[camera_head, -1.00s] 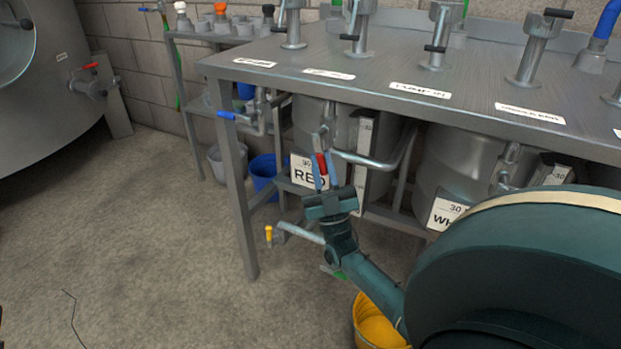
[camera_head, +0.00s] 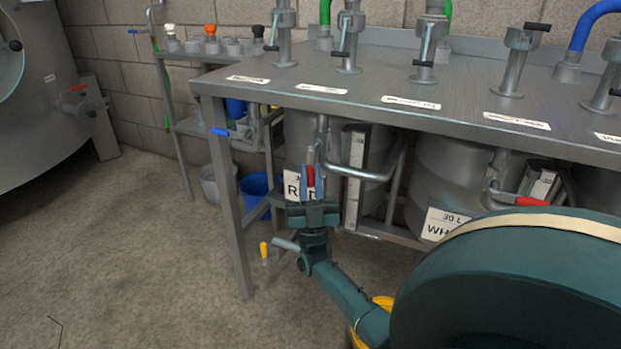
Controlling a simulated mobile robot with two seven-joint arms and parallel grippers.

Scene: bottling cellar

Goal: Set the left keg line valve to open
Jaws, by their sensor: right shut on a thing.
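The left keg line valve sits on the pipe under the steel counter, in front of the keg labelled "RED" (camera_head: 292,187). Its red handle (camera_head: 310,181) stands close to upright in the picture. My right gripper (camera_head: 311,169) comes from below and is shut on this handle, one blue-grey finger on each side. The fingers and gripper body hide part of the handle and the label. A second keg line valve, with a red handle (camera_head: 532,201), is at the right by the white-labelled keg, partly behind my arm. My left gripper is out of view.
The steel counter (camera_head: 370,112) with several taps overhangs the valves, and its front leg (camera_head: 229,210) stands left of my gripper. A blue-handled valve (camera_head: 220,131) is near that leg. A blue bucket (camera_head: 254,186) sits behind. Floor at the left is clear.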

